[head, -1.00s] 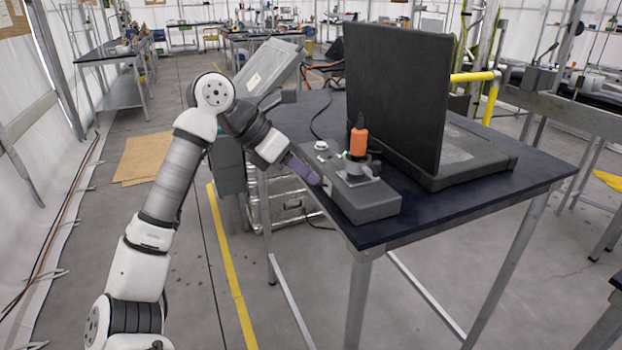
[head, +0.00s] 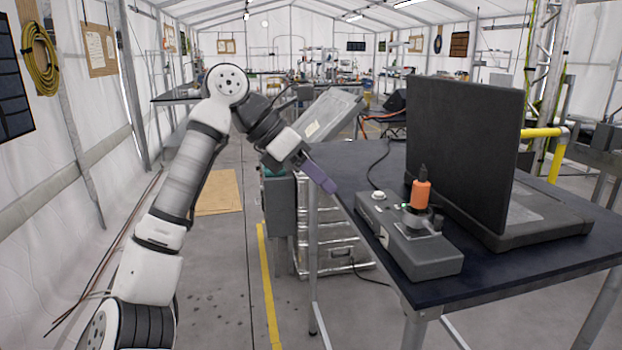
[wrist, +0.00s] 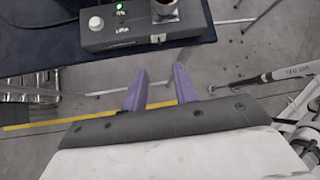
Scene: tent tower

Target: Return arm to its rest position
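My gripper (head: 323,180) is in the air at the left edge of the dark table, to the left of the grey control box and apart from it. In the wrist view its two purple fingers (wrist: 158,88) stand apart with nothing between them, and the floor shows through the gap. My arm reaches up from the lower left of the head view, bends at an elbow and slopes down to the gripper.
A grey control box (head: 412,250) with an orange-handled tool (head: 420,194) stands on the table (head: 520,272). A large black-screened case (head: 460,150) is behind it. A grey case (head: 330,114) and silver crates (head: 325,238) stand beyond my gripper.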

